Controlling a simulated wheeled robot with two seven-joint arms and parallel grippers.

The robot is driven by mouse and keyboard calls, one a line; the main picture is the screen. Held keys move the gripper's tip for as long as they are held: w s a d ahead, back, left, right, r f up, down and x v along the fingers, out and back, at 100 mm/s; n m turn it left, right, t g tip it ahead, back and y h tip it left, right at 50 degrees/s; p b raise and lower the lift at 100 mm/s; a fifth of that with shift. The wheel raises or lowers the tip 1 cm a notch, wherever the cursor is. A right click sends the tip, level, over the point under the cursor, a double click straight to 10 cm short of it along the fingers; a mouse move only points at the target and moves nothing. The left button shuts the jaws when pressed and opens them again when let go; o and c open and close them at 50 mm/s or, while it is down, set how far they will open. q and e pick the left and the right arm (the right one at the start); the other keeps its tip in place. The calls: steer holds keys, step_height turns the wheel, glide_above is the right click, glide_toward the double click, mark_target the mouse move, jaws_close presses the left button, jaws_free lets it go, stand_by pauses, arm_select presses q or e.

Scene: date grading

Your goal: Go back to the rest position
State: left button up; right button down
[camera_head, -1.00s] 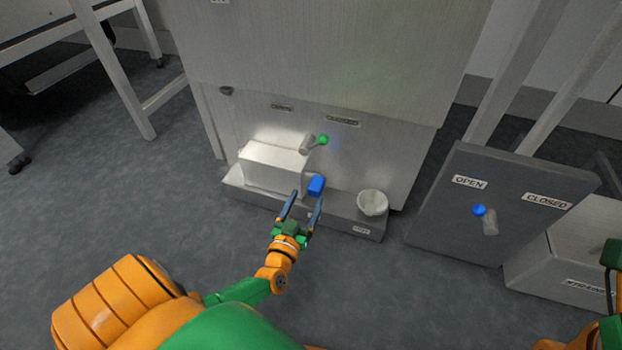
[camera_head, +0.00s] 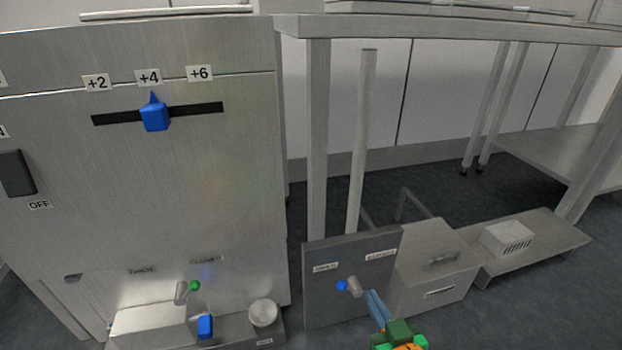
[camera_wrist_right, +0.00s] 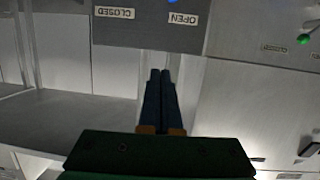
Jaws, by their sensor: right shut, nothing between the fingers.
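My right gripper (camera_head: 374,300) comes in from the bottom of the head view, in front of the dark panel (camera_head: 325,308) on the right. Its fingers are together and empty; they show shut in the wrist view too (camera_wrist_right: 160,75). The panel has a grey lever with a blue knob (camera_head: 342,285), just left of the fingertips in the head view; I cannot tell the gap in depth. My left gripper is not in view.
The metal machine (camera_head: 200,200) stands left, its blue slider (camera_head: 155,117) at +4. A grey box (camera_head: 435,270) and low shelf with a white basket (camera_head: 508,238) are right.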

steer(key=s+d+f+g+h+p, duration=0.1)
steer(key=s+d+f+g+p, duration=0.15)
steer(key=s+f+g, duration=0.55)
steer(key=s+d+f+g+h+p, duration=0.25)
steer(key=s+f, duration=0.35)
steer(key=s, duration=0.5)
arm_select(q)
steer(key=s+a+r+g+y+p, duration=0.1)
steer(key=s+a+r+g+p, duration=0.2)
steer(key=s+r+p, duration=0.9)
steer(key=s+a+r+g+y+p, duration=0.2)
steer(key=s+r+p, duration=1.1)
steer(key=p, duration=1.3)
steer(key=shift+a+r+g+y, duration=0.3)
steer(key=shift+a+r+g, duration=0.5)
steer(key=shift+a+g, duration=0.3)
arm_select(e)
steer(key=s+d+r+g, duration=0.1)
steer(key=s+r, duration=0.6)
steer(key=r, duration=0.3)
steer(key=s+d+r+g, duration=0.1)
steer(key=s+r+g, duration=0.1)
steer(key=s+r, duration=0.6)
steer(key=shift+d+r, duration=0.35)
steer(key=shift+r, duration=0.75)
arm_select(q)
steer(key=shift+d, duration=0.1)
arm_select(e)
steer(key=shift+s, duration=0.1)
